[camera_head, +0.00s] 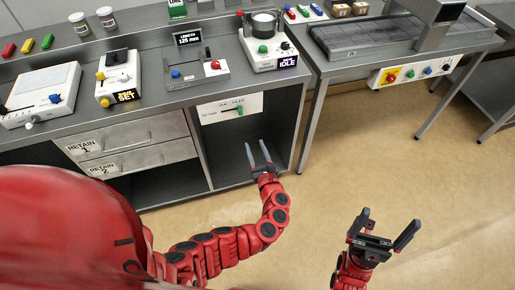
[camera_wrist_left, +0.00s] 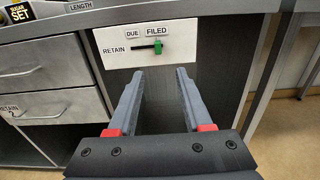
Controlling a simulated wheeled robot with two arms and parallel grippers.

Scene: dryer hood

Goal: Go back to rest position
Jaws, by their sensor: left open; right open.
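My left gripper (camera_head: 259,155) is open and empty, in front of the open bay of the grey bench, below a white panel (camera_head: 230,108). In the left wrist view its two fingers (camera_wrist_left: 158,85) stand apart with nothing between them. The panel also shows in the left wrist view (camera_wrist_left: 118,53), with a green-tipped slider (camera_wrist_left: 158,46) near the "FILED" label. My right gripper (camera_head: 388,230) is open and empty above the bare floor at the lower right. Part of my red body hides the lower left of the head view.
The bench (camera_head: 150,55) carries several instruments, including a length gauge (camera_head: 194,72) and a device marked "IDLE" (camera_head: 268,45). Two drawers marked "RETAIN" (camera_head: 130,145) look closed. A conveyor-like table (camera_head: 370,40) stands at right. The tan floor (camera_head: 340,150) around the right gripper is clear.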

